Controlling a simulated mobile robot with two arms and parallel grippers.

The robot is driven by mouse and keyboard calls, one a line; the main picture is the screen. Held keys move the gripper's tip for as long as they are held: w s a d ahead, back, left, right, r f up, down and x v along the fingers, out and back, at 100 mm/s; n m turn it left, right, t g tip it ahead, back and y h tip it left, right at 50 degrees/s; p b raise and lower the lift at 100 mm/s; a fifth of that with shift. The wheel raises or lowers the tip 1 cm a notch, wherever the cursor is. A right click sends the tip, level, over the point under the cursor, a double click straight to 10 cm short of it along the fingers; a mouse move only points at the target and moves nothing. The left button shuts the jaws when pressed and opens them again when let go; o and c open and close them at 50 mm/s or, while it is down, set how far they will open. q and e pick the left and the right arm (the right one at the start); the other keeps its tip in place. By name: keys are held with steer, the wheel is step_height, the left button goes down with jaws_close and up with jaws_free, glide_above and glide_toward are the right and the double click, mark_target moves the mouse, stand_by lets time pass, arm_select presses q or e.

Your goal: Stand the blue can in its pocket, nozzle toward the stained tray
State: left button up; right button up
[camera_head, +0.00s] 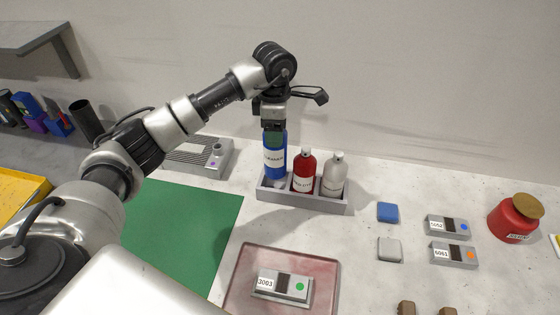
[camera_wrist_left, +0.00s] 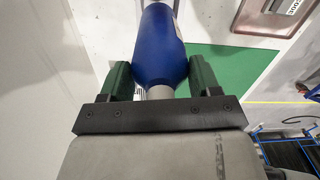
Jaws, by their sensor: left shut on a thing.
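The blue can (camera_head: 273,158) is upright with a white label, at the left end of the grey rack (camera_head: 300,204). My left gripper (camera_head: 273,128) is shut on its upper part from above. In the left wrist view the blue can (camera_wrist_left: 160,50) sits between the green fingers of the gripper (camera_wrist_left: 159,82). The can is over or in the left pocket; I cannot tell whether it rests on the bottom. Its nozzle is hidden by the gripper. The stained tray (camera_head: 236,288) is pinkish and lies in front of the rack. My right gripper is not in view.
A red can (camera_head: 303,173) and a white can (camera_head: 334,176) stand in the rack's other pockets. A grey block labelled 3003 (camera_head: 283,287) lies in the stained tray. A green mat (camera_head: 180,235) is at left. Blue and grey pads, labelled blocks and a red container (camera_head: 515,218) are at right.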

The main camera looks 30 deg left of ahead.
mark_target(274, 152)
arm_select(q)
step_height(274, 152, down, 7)
steer(key=shift+s+f+p, duration=0.1)
steer(key=shift+s+p, duration=0.05)
steer(key=shift+p, duration=0.8)
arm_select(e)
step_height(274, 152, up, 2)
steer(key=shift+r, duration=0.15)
arm_select(q)
steer(key=shift+f, duration=0.2)
steer(key=o, duration=1.5)
steer(key=shift+c, duration=0.2)
steer(key=shift+r, duration=0.1)
